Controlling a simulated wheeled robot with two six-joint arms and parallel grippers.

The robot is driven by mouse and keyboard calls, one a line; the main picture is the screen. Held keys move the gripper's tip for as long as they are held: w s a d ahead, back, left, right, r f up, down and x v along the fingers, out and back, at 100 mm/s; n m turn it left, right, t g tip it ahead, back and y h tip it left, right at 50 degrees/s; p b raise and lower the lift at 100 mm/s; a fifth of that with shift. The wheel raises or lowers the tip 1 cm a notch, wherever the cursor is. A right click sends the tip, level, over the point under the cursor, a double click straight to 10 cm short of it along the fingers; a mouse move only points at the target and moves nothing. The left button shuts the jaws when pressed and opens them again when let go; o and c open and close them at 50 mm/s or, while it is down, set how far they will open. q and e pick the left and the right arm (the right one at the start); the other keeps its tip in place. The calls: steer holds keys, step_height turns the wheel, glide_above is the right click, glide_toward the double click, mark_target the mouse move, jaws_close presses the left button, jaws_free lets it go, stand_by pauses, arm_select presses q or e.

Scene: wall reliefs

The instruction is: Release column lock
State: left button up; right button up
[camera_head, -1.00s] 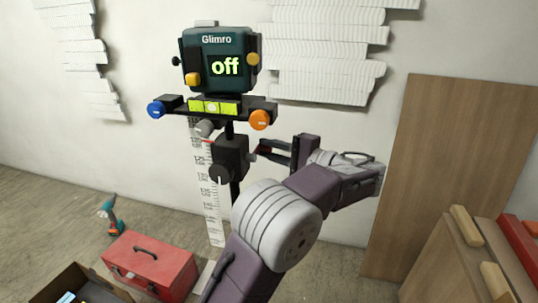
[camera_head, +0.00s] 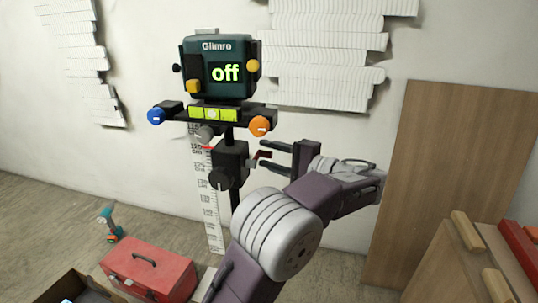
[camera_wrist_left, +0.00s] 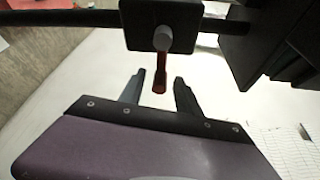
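The column lock is a small lever with a red tip (camera_head: 264,154) on the right side of the black clamp block (camera_head: 229,160) on the dark column. In the left wrist view the red lever (camera_wrist_left: 160,76) hangs from the block between my fingers. My left gripper (camera_head: 267,156) is open, one finger above and one below the lever in the head view. In the left wrist view a gap shows on both sides of the lever, between it and the fingertips (camera_wrist_left: 160,76). My right gripper is out of view.
A Glimro device (camera_head: 218,72) showing "off" sits atop the column over a yellow level (camera_head: 213,114), between blue (camera_head: 157,116) and orange (camera_head: 259,126) knobs. A scale (camera_head: 212,215) stands behind. A red toolbox (camera_head: 150,270) and drill (camera_head: 110,222) are on the floor.

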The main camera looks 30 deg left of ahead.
arm_select(q)
steer(key=s+d+p, duration=0.1)
steer(key=d+p, duration=0.2)
steer(key=d, duration=0.5)
steer(key=shift+s+d+r, duration=0.15)
steer(key=shift+d+r, duration=0.15)
steer(key=shift+d, duration=0.1)
